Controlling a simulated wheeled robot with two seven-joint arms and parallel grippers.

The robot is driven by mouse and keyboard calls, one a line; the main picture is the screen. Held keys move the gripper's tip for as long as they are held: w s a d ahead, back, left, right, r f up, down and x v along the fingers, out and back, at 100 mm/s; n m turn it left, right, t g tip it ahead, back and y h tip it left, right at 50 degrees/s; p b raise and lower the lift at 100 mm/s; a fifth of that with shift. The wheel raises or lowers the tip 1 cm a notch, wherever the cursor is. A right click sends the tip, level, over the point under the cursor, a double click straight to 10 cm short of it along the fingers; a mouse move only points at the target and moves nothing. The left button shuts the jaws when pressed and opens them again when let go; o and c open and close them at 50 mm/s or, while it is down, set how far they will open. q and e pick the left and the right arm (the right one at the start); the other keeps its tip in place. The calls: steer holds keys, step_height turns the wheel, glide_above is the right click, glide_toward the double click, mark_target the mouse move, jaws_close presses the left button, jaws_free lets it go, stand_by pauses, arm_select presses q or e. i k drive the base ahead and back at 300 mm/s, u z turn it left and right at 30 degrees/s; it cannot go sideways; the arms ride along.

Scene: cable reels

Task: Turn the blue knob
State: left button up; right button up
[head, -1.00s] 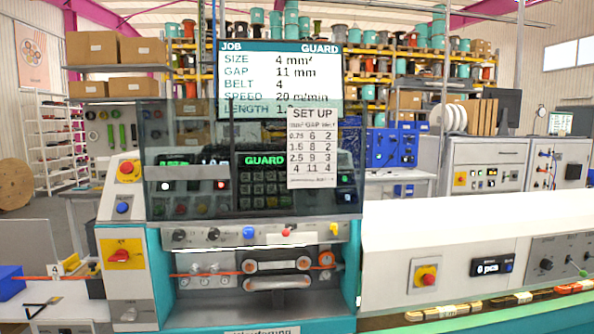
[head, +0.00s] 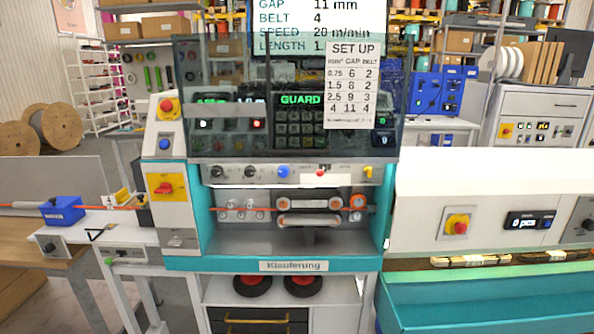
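A blue knob (head: 283,171) sits on the light control strip (head: 230,173) of the machine, below the dark transparent guard (head: 290,120). Two dark knobs (head: 250,171) are to its left, a red-tipped lever (head: 319,173) and a yellow part (head: 368,170) to its right. The knob's pointer direction is too small to tell. A separate blue button (head: 164,144) is on the machine's left side panel. Neither of my grippers is in view.
The set-up card (head: 351,85) hangs on the guard. An orange cable (head: 255,209) runs through rollers below the strip. Red emergency buttons are on the left panel (head: 166,106) and the right housing (head: 458,225). The space before the strip looks clear.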

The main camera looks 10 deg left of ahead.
mark_target(283, 171)
steer(key=z, duration=0.5)
steer(key=k, duration=0.6)
steer(key=z, duration=0.55)
steer(key=i, duration=1.3)
steer(key=u, duration=1.15)
steer(key=i, duration=0.4)
steer(key=u, duration=0.35)
